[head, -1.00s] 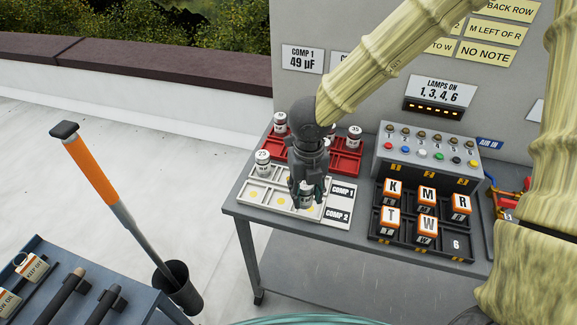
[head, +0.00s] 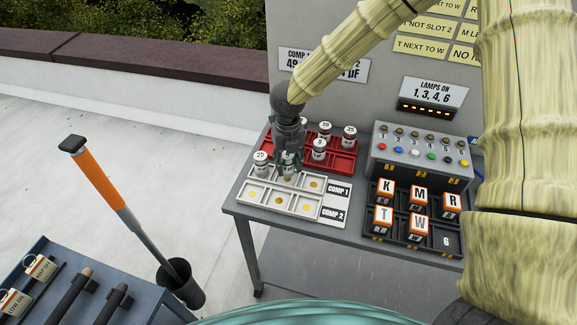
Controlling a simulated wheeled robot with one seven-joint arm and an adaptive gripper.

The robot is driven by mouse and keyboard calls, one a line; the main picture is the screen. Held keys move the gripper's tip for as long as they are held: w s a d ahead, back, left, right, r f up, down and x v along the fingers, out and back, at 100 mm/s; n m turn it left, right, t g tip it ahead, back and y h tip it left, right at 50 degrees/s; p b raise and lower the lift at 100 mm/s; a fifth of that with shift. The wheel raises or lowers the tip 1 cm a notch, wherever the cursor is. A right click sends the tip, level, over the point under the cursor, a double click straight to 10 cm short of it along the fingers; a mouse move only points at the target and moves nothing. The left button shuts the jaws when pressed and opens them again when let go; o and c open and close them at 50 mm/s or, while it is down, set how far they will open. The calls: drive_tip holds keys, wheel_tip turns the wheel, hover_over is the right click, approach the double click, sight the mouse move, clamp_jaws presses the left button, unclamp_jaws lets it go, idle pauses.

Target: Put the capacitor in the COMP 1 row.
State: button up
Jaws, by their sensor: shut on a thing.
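My gripper (head: 290,163) is shut on a white capacitor (head: 288,169) and points down at the middle pocket of the COMP 1 row. The fingers cover much of this capacitor, and I cannot tell whether it touches the pocket floor. The white tray (head: 327,203) has a COMP 1 row at the back and a COMP 2 row in front. A capacitor marked 25 (head: 261,164) stands upright in the left COMP 1 pocket. The right COMP 1 pocket (head: 315,184) and the COMP 2 pockets (head: 279,204) are empty, with yellow dots.
A red tray (head: 340,164) behind holds several capacitors, partly hidden by my gripper. A lamp box (head: 420,155) and a rack of letter blocks (head: 400,230) stand to the right.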

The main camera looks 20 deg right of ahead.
drive_tip(key=shift+f+p, duration=0.3)
drive_tip(key=shift+f, duration=1.05)
drive_tip(key=shift+f, duration=0.15)
drive_tip(key=o, duration=1.1)
wheel_tip(320, 180, up, 12)
drive_tip(key=shift+r+b, duration=0.2)
drive_tip(key=shift+b, duration=0.9)
